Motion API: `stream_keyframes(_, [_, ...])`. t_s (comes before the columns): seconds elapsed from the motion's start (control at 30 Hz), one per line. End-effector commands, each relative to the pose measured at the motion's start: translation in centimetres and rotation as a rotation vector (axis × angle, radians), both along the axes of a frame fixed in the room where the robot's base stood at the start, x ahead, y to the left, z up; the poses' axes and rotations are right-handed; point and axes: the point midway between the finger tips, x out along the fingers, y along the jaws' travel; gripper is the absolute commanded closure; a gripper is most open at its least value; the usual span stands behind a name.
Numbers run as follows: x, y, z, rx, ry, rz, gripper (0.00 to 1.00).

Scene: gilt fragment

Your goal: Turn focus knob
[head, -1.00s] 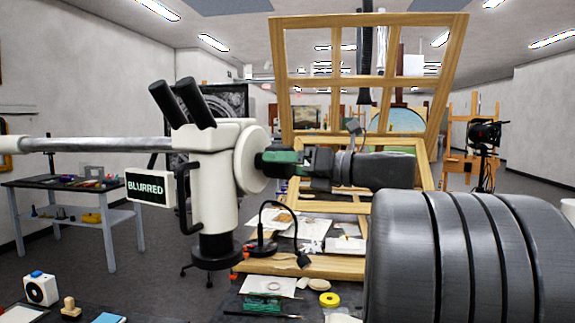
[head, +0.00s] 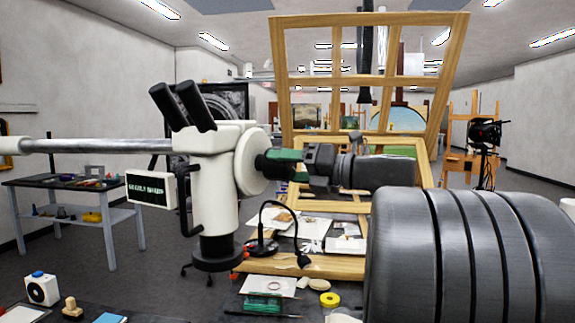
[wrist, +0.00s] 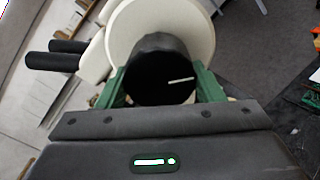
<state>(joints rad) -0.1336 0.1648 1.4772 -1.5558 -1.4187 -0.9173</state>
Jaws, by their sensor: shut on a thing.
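A white microscope (head: 218,190) with two black eyepieces (head: 182,107) hangs on a horizontal grey arm at centre left. Its focus knob (wrist: 150,80) is black with a white index line, set on a white round housing (wrist: 200,30). My gripper (wrist: 162,88) is shut on the knob, one green finger on each side. In the head view, my gripper (head: 280,161) reaches the housing from the right and hides most of the knob. A small display sign (head: 151,190) on the microscope's left carries small light lettering on black, too small to read surely.
A gooseneck lamp (head: 270,235) stands just below my gripper, near papers and a yellow tape roll (head: 330,299). A wooden frame easel (head: 435,90) rises behind. A side table (head: 75,195) stands at left.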

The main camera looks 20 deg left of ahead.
Motion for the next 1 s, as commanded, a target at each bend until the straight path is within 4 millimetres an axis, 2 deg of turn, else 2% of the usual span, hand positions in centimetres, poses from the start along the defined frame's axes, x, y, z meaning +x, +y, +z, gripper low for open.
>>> stream_keyframes(0.4, [-0.05,0.01,0.09,0.006,0.194,0.000,0.62])
stream_keyframes(0.9, [-0.06,0.00,0.04,0.007,0.218,0.000,0.62])
stream_keyframes(0.93, [-0.06,0.00,0.04,0.007,0.218,0.000,0.37])
stream_keyframes(1.0, [-0.06,0.00,0.04,0.007,0.217,0.000,0.24])
